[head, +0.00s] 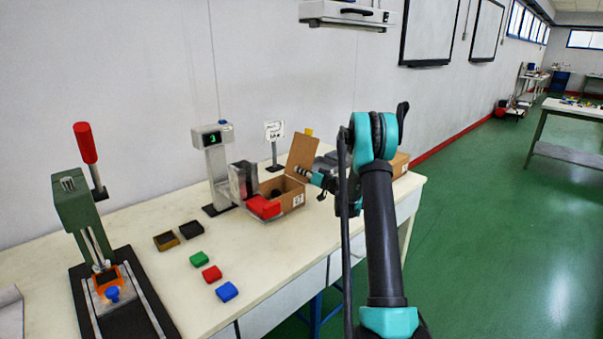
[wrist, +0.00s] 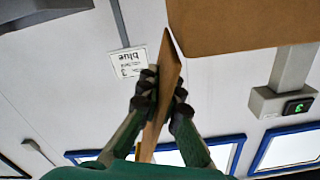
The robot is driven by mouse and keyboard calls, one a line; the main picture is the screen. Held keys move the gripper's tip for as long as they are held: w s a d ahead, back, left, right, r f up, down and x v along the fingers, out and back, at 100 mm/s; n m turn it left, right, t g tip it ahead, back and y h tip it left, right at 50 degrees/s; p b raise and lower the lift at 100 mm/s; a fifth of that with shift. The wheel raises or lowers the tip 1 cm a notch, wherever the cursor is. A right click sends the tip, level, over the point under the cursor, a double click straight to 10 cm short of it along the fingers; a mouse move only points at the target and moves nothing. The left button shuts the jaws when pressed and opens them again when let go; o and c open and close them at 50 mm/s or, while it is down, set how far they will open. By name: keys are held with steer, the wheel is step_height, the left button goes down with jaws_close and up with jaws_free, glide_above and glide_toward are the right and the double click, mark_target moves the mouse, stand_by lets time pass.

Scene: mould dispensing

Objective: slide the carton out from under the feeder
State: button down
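The open brown carton (head: 293,199) stands on the bench, right beside the grey metal feeder (head: 242,182), with one flap (head: 301,154) raised. Something dark shows inside it. A red piece (head: 263,207) overlaps its front left side. My gripper (head: 308,176) is at the flap on the carton's right side. In the wrist view my gripper (wrist: 163,92) has a finger on each side of the upright brown flap (wrist: 158,110) and appears closed on it. The carton's brown wall (wrist: 235,28) fills the upper right there. Whether the carton's left end is under the feeder is hard to tell.
A post with a display (head: 212,140) reading 3 stands left of the feeder. A small sign (head: 274,131) stands behind. Green, red and blue blocks (head: 227,291) lie in front. A green press (head: 80,215) is at left. Another box (head: 399,164) is behind my arm.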

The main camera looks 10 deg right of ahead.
steer(key=shift+w+d, duration=0.35)
steer(key=shift+d, duration=0.05)
steer(key=c, duration=1.6)
jaws_free()
steer(key=shift+c, duration=0.2)
steer(key=shift+s+d, duration=0.1)
steer(key=v, duration=1.1)
steer(key=shift+s+d, duration=0.25)
steer(key=shift+s, duration=0.05)
